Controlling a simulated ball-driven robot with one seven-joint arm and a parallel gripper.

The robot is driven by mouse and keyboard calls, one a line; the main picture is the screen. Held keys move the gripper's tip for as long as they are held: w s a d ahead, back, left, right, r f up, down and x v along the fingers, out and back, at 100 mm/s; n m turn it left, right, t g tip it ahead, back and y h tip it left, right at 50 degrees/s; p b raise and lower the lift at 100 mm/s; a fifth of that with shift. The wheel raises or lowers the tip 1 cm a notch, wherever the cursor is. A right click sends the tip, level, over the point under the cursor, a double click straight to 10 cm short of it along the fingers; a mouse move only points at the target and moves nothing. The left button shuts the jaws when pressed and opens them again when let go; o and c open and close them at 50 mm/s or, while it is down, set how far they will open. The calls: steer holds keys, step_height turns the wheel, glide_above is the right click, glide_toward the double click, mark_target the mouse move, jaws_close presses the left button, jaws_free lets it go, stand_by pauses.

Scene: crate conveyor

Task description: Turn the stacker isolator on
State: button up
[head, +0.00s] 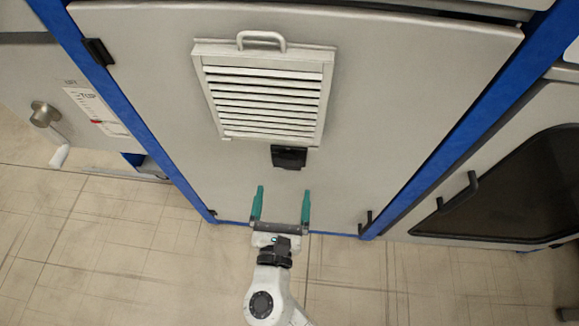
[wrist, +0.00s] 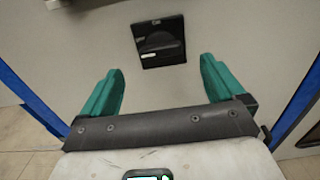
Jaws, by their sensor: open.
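A small black square unit (head: 289,157) is mounted on the grey cabinet door just below a slatted vent; it looks like the isolator. In the wrist view, the isolator (wrist: 160,41) shows a black plate with a rounded, raised knob and small pale markings too small to read. My gripper (head: 280,190) is open, with its two teal fingers pointing at the door below the isolator. In the wrist view my gripper (wrist: 160,88) has nothing between its fingers, and the isolator lies beyond them, apart from both fingertips.
The slatted vent (head: 265,95) with a handle sits above the isolator on the door, framed by blue posts (head: 105,75). A crank handle (head: 50,125) sticks out at left. A dark-windowed panel (head: 520,190) stands at right. The tiled floor (head: 90,250) in front is clear.

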mark_target(287, 168)
steer(key=w, duration=0.7)
steer(key=shift+w+d+b, duration=0.15)
steer(key=shift+w+b, duration=0.15)
steer(key=shift+w, duration=0.05)
steer(key=c, duration=1)
